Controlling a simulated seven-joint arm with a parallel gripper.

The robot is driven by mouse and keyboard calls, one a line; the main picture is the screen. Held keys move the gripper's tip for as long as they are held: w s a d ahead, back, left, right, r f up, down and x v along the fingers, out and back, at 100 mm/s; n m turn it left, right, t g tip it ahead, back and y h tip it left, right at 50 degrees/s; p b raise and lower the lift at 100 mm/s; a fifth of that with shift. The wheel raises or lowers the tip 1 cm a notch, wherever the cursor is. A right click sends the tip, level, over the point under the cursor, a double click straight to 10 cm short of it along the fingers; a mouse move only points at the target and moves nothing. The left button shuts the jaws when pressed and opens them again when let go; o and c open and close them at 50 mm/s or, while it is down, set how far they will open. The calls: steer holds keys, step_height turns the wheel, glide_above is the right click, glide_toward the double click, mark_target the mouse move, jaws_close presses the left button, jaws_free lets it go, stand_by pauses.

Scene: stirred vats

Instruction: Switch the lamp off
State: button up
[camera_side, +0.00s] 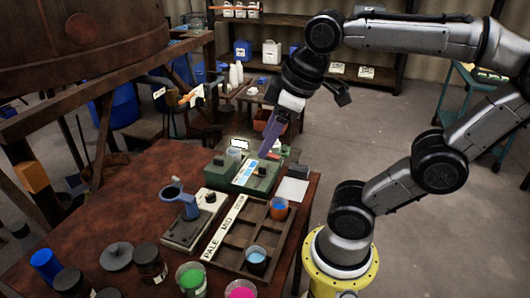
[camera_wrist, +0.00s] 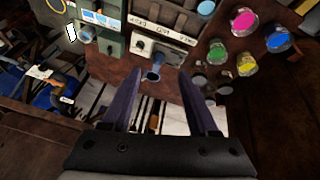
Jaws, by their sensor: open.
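A small panel glowing white (camera_side: 239,144), which looks like the lamp, stands at the back edge of a green box (camera_side: 250,180). The glowing panel also shows at the left of the wrist view (camera_wrist: 70,33). The box carries a pale blue strip and a small dark part on top; I cannot tell which part is a switch. My gripper (camera_side: 267,152) hangs over the back of the bench near the green box, fingers pointing down. In the wrist view my gripper (camera_wrist: 157,82) has its purple fingers spread, with nothing between them.
A grey box with a blue holder (camera_side: 185,205) stands in front of the green box. A divided wooden tray (camera_side: 226,250) holds cups. Cups of green (camera_side: 192,279) and pink (camera_side: 240,292) liquid stand at the front. The bench's left part is mostly clear.

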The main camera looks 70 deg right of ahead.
steer(key=w+d+r+g+h, duration=0.1)
steer(key=w+d+r+g, duration=0.25)
steer(key=w+d, duration=0.4)
steer(key=w+d+f+g, duration=0.3)
steer(key=w+d+f, duration=0.1)
steer(key=w+d, duration=0.75)
steer(key=m+g+y, duration=0.2)
steer(key=m+g, duration=0.1)
glide_toward(273, 155)
steer(key=x, duration=0.7)
steer(key=shift+s+a+f, duration=0.1)
steer(key=shift+s+f, duration=0.05)
steer(key=shift+f, duration=0.05)
steer(key=shift+c, duration=0.2)
jaws_close()
